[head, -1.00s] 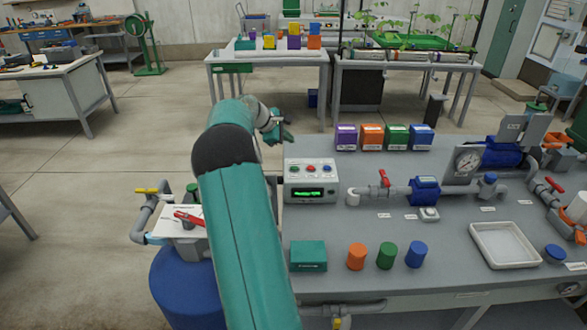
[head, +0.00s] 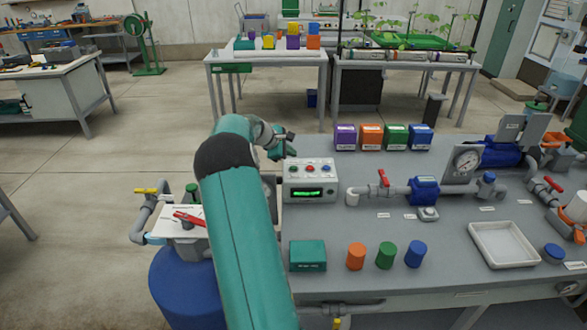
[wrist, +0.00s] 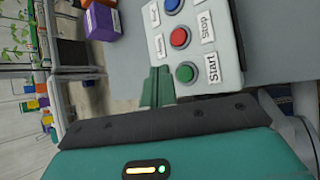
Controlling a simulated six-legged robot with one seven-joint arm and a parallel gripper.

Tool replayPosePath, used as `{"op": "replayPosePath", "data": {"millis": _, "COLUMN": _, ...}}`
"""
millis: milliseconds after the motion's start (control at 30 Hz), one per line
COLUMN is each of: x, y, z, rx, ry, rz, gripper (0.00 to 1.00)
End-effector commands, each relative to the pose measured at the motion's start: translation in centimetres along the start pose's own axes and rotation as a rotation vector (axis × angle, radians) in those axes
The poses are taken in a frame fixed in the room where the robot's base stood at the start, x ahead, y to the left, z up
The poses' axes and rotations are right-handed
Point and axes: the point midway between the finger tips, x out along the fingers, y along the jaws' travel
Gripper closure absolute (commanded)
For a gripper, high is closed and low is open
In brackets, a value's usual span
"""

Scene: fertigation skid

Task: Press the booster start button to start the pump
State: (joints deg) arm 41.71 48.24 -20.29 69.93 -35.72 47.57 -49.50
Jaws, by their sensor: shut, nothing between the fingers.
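The grey control box (head: 332,194) stands at the left end of the bench, with a lit green display. Its sloped top carries a green button (head: 295,169), a red button (head: 310,169) and a blue one (head: 326,169). In the wrist view the green button (wrist: 186,72) sits beside the label "Start", and the red button (wrist: 180,37) beside "Stop". My gripper (head: 288,149) is shut and empty, just behind the box's left end. In the wrist view its fingertips (wrist: 158,78) are beside the green button; I cannot tell their height above the panel.
Purple, orange, green and blue boxes (head: 371,137) stand behind the control box. A teal box (head: 308,256) and three coloured cylinders (head: 384,256) are in front. Pipework with a red-handled valve (head: 383,179) and a blue pump (head: 425,188) lies to the right.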

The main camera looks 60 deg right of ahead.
Motion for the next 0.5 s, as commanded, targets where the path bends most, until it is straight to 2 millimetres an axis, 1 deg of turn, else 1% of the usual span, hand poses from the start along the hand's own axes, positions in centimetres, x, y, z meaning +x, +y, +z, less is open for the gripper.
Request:
{"op": "replayPosePath", "data": {"millis": 33, "x": 0.5, "y": -0.4, "z": -0.4, "rx": -0.003, "ry": -0.001, "rz": -0.001, "gripper": 1.00}}
{"op": "replayPosePath", "data": {"millis": 200, "x": 1.7, "y": -1.2, "z": -1.2, "rx": -0.001, "ry": -0.001, "rz": 0.000, "gripper": 1.00}}
{"op": "replayPosePath", "data": {"millis": 333, "x": 2.1, "y": -1.5, "z": -1.5, "rx": -0.001, "ry": 0.000, "rz": 0.000, "gripper": 1.00}}
{"op": "replayPosePath", "data": {"millis": 500, "x": 2.2, "y": -1.6, "z": -1.6, "rx": 0.000, "ry": 0.000, "rz": 0.000, "gripper": 1.00}}
